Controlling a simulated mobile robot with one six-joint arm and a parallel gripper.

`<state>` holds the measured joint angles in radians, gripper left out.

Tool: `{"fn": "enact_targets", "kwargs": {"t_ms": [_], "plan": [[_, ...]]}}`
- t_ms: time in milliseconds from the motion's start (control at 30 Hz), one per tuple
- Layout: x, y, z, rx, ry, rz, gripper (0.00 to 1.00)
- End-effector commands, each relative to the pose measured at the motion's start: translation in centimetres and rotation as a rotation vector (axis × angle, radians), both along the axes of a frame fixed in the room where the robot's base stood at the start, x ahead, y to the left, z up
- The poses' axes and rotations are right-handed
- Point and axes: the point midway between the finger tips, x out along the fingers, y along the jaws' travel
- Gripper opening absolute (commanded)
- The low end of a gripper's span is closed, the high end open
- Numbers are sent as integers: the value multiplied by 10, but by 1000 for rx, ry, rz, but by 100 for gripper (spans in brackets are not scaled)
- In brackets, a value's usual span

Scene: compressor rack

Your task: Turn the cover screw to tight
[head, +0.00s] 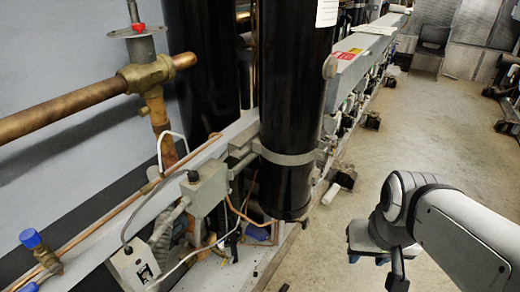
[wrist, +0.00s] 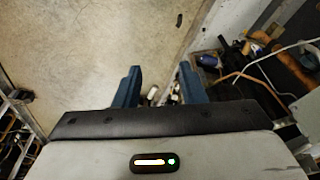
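A small grey box (head: 207,190) sits on the rack's lower frame, left of the large black cylinder, with a dark round knob (head: 193,177) on top. I cannot tell whether this knob is the cover screw; no screw is clearly made out in either view. My gripper (wrist: 160,67) shows two blue fingers spread apart with nothing between them, above the floor. In the head view my arm is at the right, over the floor and well apart from the box.
The black cylinder (head: 290,110) stands upright on the rack. A brass valve (head: 147,74) on a copper pipe (head: 75,107) is at left, and a blue-capped fitting (head: 31,239) below it. Loose cables and tubes lie around the box. The concrete floor (head: 405,140) at right is mostly free.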

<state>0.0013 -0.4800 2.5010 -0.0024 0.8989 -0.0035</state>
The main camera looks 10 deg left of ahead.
Motion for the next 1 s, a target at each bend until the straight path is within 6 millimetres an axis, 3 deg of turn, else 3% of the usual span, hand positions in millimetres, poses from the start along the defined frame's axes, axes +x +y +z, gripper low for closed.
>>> {"fn": "enact_targets", "kwargs": {"t_ms": [267,367,467,600,733,867,1000], "plan": [[0,1,-1,4,3,0,37],[-1,10,-10,47,33,-6,37],[-2,35,-26,153,102,-27,37],[-2,88,-52,398,243,-62,37],[7,141,-64,662,360,-114,37],[29,186,-67,926,436,-186,37],[65,220,-69,1205,466,-291,37]]}}
